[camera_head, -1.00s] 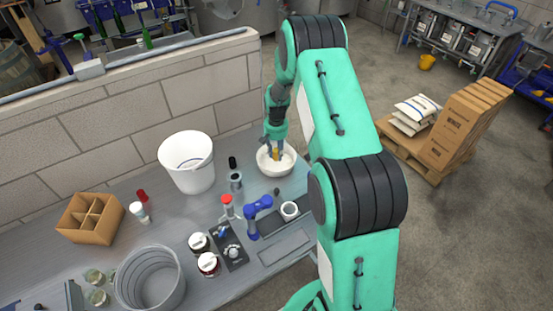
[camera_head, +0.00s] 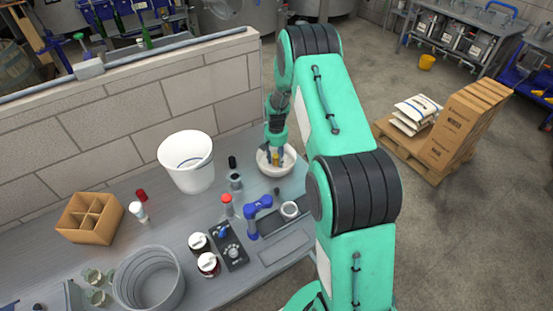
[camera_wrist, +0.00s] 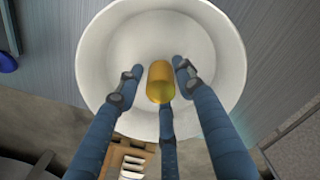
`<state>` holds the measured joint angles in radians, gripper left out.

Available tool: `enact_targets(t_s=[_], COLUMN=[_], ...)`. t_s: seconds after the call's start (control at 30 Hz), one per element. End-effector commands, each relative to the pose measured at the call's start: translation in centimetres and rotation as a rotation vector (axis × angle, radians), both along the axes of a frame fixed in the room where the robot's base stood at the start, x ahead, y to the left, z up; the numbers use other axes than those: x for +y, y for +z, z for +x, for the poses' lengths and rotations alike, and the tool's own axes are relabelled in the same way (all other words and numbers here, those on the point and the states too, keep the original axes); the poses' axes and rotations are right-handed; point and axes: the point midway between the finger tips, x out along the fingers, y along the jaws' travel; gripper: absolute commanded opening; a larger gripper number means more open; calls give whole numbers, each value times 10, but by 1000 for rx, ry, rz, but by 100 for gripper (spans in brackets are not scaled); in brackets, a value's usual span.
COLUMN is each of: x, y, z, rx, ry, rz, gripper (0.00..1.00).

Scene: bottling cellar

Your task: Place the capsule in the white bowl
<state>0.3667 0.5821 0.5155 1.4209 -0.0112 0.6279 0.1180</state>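The white bowl (camera_head: 262,164) stands at the right end of the bench and fills much of the wrist view (camera_wrist: 95,55). The gold capsule (camera_wrist: 160,82) is within the bowl's outline, between my fingers; it also shows as a small yellow spot in the head view (camera_head: 276,157). My gripper (camera_wrist: 158,70) is pointing down into the bowl. Its left and right fingers are spread, with a visible gap on each side of the capsule. The third finger lies close to the capsule's near end; I cannot tell if they touch. The fingers partly hide the bowl's near side.
A white bucket (camera_head: 180,178) stands left of the bowl, with a black cylinder (camera_head: 232,162) and a small grey metal cup (camera_head: 236,181) between. The bench's right edge is close to the bowl.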

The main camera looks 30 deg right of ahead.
Motion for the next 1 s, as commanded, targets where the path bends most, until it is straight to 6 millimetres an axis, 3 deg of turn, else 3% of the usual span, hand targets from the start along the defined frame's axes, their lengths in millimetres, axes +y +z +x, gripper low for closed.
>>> enact_targets(t_s=[0.57, 1.0], x=[0, 0], y=[12, 76], z=[0, 1], rx=[-1, -2], ry=[0, 0], rz=[0, -1], gripper=[47, 47])
